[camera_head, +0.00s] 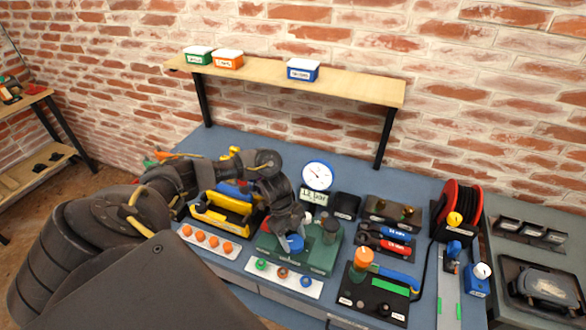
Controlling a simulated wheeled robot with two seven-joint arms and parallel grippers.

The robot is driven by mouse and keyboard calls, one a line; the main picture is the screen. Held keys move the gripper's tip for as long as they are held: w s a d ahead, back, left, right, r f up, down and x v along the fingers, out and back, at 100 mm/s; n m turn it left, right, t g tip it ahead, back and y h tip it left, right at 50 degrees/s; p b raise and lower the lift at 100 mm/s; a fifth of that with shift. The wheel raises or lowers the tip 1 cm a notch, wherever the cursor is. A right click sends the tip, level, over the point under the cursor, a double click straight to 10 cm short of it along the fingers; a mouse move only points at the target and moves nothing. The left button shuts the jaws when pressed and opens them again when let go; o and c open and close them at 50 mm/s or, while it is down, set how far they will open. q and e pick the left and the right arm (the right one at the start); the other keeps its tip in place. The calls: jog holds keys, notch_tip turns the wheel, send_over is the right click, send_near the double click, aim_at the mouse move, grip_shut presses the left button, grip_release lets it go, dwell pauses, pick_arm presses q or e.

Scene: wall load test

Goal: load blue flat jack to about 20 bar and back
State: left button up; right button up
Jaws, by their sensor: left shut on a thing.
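My left gripper (293,232) comes in from the left, pointing down over a green block (323,254) on the blue bench. It is shut on a blue knob (294,244) on that block; the arm and fingers hide part of both. A round white gauge with a blue rim (317,174) stands behind the block. A small display (312,195) below it seems to read 12 bar. Blue-labelled and red-labelled pieces (396,246) lie to the right; I cannot tell which thing is the blue flat jack. My right gripper is not in view.
White strips with orange caps (207,241) and coloured rings (283,274) lie in front. A yellow tool (222,217) lies left, partly behind my arm. A red hose reel (457,209) and black plate (372,297) stand right. A shelf (350,88) holds small boxes.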

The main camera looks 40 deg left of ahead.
pick_arm(q)
jog(key=shift+w+f+m+g+b, duration=0.1)
jog(key=shift+w+m+g+b, duration=0.15)
jog(key=shift+m+b, duration=0.45)
jog(key=shift+m+g+y, duration=0.3)
jog(key=shift+m+g, duration=0.15)
jog(key=shift+m, duration=0.65)
jog(key=m, duration=0.2)
jog(key=shift+m+g, duration=0.3)
jog(key=shift+g, duration=0.1)
jog(key=shift+m+g+y, duration=0.4)
jog(key=shift+m+y, duration=0.2)
jog(key=shift+m, duration=0.8)
jog(key=shift+d, duration=0.1)
jog(key=o, duration=1)
